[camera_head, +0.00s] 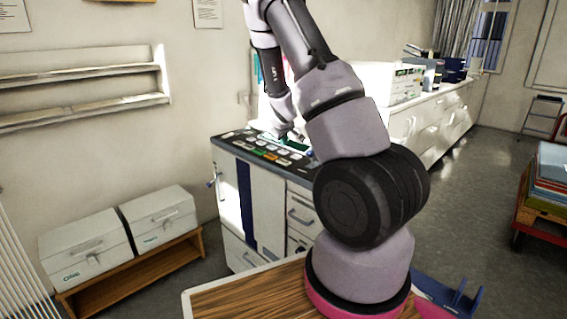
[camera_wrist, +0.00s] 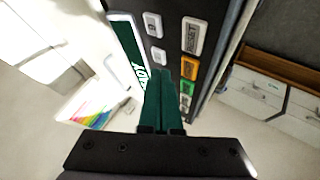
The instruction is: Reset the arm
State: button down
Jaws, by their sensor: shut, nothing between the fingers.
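My gripper (camera_wrist: 165,76) is shut and empty, its two green fingers together over a dark control panel (camera_wrist: 170,22). In the wrist view, a pale button marked RESET (camera_wrist: 194,36) is up and to the right of the fingertips. An orange button (camera_wrist: 189,67) and a green button (camera_wrist: 187,88) sit just right of the fingers. In the head view, my gripper (camera_head: 294,136) is low over the panel (camera_head: 243,140) on the cabinet; contact cannot be told.
White boxes (camera_head: 84,246) stand on a low wooden bench (camera_head: 135,275) at the left. A long white counter (camera_head: 435,118) runs along the wall behind the arm. A loaded trolley (camera_head: 535,215) stands at the right. Grey floor (camera_head: 470,190) is open between them.

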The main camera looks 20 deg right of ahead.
dwell(0.4)
jog(key=s+a+r+m+y, duration=0.25)
jog(key=s+a+r, duration=0.25)
jog(key=s+r, duration=0.4)
jog(key=s+a+r+m+y, duration=0.25)
jog(key=s+a+r, duration=0.35)
jog(key=r, duration=0.6)
jog(key=s+a+r+m, duration=0.1)
jog(key=s+a+r, duration=0.2)
jog(key=s, duration=0.7)
jog(key=s+a+r+m+g+y, duration=0.1)
jog(key=s+a+r, duration=0.3)
jog(key=s, duration=0.6)
jog(key=shift+s+m, duration=0.3)
jog(key=shift+r, duration=0.1)
